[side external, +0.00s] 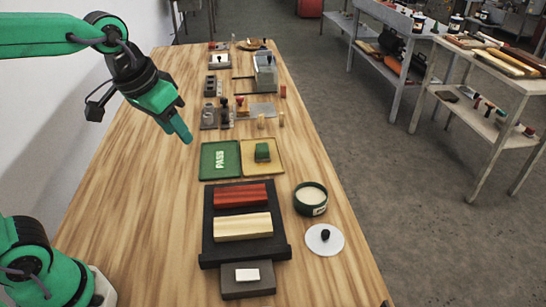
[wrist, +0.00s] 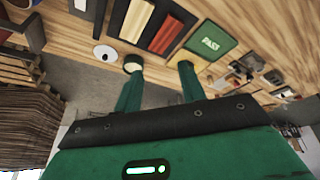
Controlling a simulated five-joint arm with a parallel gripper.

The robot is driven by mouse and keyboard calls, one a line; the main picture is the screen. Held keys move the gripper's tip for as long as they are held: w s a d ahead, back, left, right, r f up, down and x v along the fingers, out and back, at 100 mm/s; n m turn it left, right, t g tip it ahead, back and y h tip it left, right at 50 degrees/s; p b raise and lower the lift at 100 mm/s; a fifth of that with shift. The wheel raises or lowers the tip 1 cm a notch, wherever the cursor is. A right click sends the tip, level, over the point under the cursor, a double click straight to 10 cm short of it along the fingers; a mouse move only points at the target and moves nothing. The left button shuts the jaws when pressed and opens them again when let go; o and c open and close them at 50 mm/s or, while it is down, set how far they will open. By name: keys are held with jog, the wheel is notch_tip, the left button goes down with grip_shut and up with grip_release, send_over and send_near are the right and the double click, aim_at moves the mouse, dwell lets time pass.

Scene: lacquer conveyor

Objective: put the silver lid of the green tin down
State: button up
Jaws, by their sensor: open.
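The green tin (side external: 310,207) stands open on the table, with pale cream contents showing; it also shows in the wrist view (wrist: 133,60), by the left fingertip. Its silver lid (side external: 318,247), a pale disc with a black knob, lies flat on the table just in front of the tin, apart from it. The lid also shows in the wrist view (wrist: 98,51), left of the tin. My gripper (side external: 183,122) is raised above the table, well to the left of and behind the lid. Its fingers (wrist: 160,70) are apart with nothing between them.
A black tray (side external: 207,228) with a red and a cream block lies left of the tin. A green PASS pad (side external: 206,161) and a yellow tray (side external: 277,168) lie behind it. A grey block (side external: 233,289) is in front. The left table half is clear.

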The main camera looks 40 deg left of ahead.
jog(key=s+a+f+t, duration=0.1)
jog(key=s+a+f, duration=0.2)
jog(key=s, duration=0.5)
jog(key=shift+s+a+y, duration=0.2)
jog(key=shift+a+y, duration=0.1)
jog(key=shift+a, duration=0.5)
